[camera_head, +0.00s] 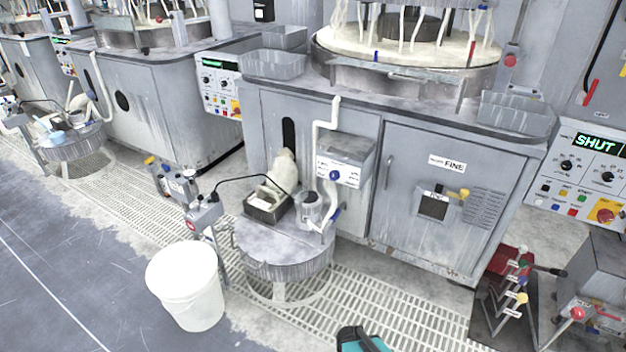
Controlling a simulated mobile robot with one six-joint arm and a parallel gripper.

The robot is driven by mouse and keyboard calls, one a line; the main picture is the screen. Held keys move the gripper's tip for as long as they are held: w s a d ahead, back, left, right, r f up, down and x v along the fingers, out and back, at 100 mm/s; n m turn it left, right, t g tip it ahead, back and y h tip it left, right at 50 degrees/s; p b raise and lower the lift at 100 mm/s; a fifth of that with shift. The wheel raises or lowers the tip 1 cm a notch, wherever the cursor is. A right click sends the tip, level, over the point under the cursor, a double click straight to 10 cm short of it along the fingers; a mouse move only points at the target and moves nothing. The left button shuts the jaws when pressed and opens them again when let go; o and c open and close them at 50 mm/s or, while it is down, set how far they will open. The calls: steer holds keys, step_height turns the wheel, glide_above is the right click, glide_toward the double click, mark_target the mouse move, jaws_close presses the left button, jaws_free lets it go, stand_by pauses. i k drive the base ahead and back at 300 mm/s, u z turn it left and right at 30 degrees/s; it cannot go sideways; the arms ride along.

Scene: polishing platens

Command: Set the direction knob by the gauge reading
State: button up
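A small grey box (342,160) with a white, marked face is fixed to the front of the nearest machine. A round blue knob (334,175) sits on that face; its pointing direction is too small to tell. The control panel (560,190) at the right has a green display reading SHUT (597,143) and black dial knobs (566,165). I cannot make out which of these is the direction knob, and no gauge reading is legible. A teal and black part at the bottom edge seems to be my arm; my gripper does not show.
A round grey stand (283,246) before the machine holds a black tray (268,208), a metal cup and a pale bottle. A white bucket (187,284) stands to its left. A red rack with coloured handles (508,275) is at the right.

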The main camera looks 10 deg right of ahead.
mark_target(334, 175)
steer(key=k, duration=0.4)
steer(key=z, duration=0.15)
steer(key=i, duration=0.9)
steer(key=z, duration=0.9)
steer(key=k, duration=0.15)
steer(key=u, duration=2.65)
